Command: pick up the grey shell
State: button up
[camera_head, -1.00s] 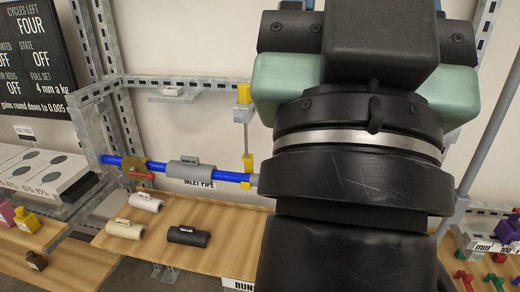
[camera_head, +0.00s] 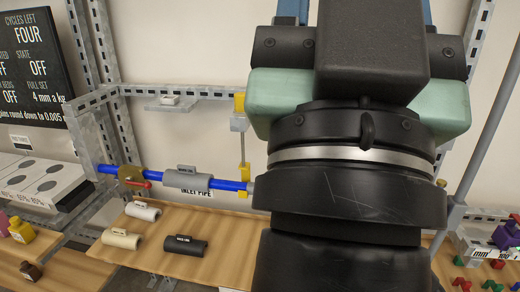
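A mid-grey shell (camera_head: 188,181) with a small label tab on top sits around the blue pipe (camera_head: 232,185), left of my arm. Three more shells lie on the wooden shelf below: a pale grey-white one (camera_head: 143,210), a cream one (camera_head: 122,239) and a dark charcoal one (camera_head: 185,244). My gripper's body (camera_head: 365,65) is seen from behind, black with pale green blocks, right of the shells and apart from them in the picture. Its fingertips are out of view or hidden, so I cannot see whether it is open or holding anything.
A brass valve (camera_head: 131,175) with a red handle sits on the pipe's left part. A yellow clamp (camera_head: 240,105) on a post stands near my arm. A metal frame (camera_head: 185,90) runs behind. Small coloured parts lie at the lower right. The wooden shelf (camera_head: 215,225) has bare room.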

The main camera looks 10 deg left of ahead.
aim_at(186, 177)
jog(key=i+j, duration=0.25)
jog(key=j, duration=0.2)
jog(key=i+j, duration=0.25)
jog(key=j, duration=0.2)
jog(key=i+j, duration=0.25)
jog(key=j, duration=0.2)
jog(key=i+l, duration=0.35)
jog(key=i+u, duration=0.05)
jog(key=i, duration=0.05)
